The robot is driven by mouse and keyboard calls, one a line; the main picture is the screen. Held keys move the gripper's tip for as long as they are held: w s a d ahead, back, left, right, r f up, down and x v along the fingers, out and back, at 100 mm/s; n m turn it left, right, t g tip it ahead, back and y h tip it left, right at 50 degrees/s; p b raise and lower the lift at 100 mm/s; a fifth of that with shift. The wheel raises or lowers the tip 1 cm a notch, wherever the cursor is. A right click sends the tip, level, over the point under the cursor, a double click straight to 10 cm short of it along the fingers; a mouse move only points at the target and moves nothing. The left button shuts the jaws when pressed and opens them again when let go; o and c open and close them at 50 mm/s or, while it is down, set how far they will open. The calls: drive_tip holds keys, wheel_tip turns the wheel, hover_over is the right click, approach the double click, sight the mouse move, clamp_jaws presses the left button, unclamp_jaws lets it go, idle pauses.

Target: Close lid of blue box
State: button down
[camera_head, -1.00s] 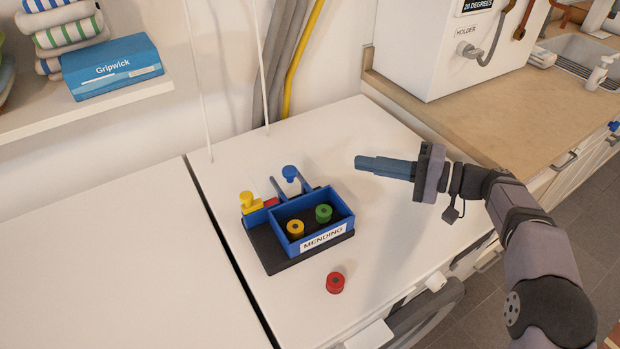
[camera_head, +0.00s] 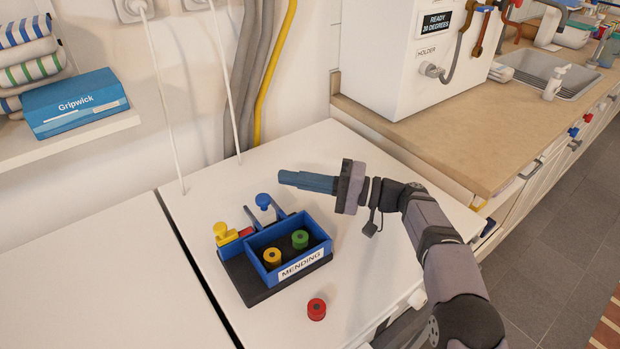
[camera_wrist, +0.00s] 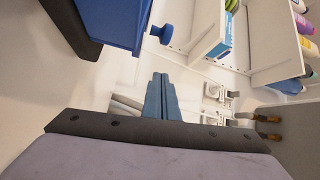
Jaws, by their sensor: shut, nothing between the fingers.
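The blue box (camera_head: 260,240) stands on a black base on the white top, with a "MENDING" label on its front. Its inside is open to view and holds a yellow spool (camera_head: 272,257) and a green spool (camera_head: 300,239). A blue knob (camera_head: 263,201) on an upright blue part stands at the box's back, and it also shows in the wrist view (camera_wrist: 162,33). The fingers show shut in the wrist view (camera_wrist: 160,76).
A red spool (camera_head: 317,308) lies on the white top in front of the box. A shelf with a blue "Gripwick" box (camera_head: 75,102) is at the left. A white cord (camera_head: 226,90) hangs behind. The white top left of the box is clear.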

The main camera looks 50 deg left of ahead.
sight(278, 200)
drive_tip(key=x, duration=0.4)
drive_tip(key=shift+p, duration=0.4)
drive_tip(key=shift+s+d+f+p, duration=0.15)
drive_tip(key=shift+s+d+p, duration=0.25)
drive_tip(key=shift+d, duration=0.45)
drive_tip(key=shift+s+d+f+p, duration=0.15)
drive_tip(key=shift+s+d+p, duration=0.25)
drive_tip(key=shift+d, duration=0.5)
drive_tip(key=shift+s, duration=0.1)
drive_tip(key=d+b, duration=0.2)
drive_tip(key=d, duration=0.4)
drive_tip(key=d+b, duration=0.3)
drive_tip(key=d, duration=0.3)
drive_tip(key=shift+s+f, duration=0.1)
drive_tip(key=shift+s, duration=0.1)
drive_tip(key=shift+d, duration=0.15)
drive_tip(key=shift+a, duration=0.2)
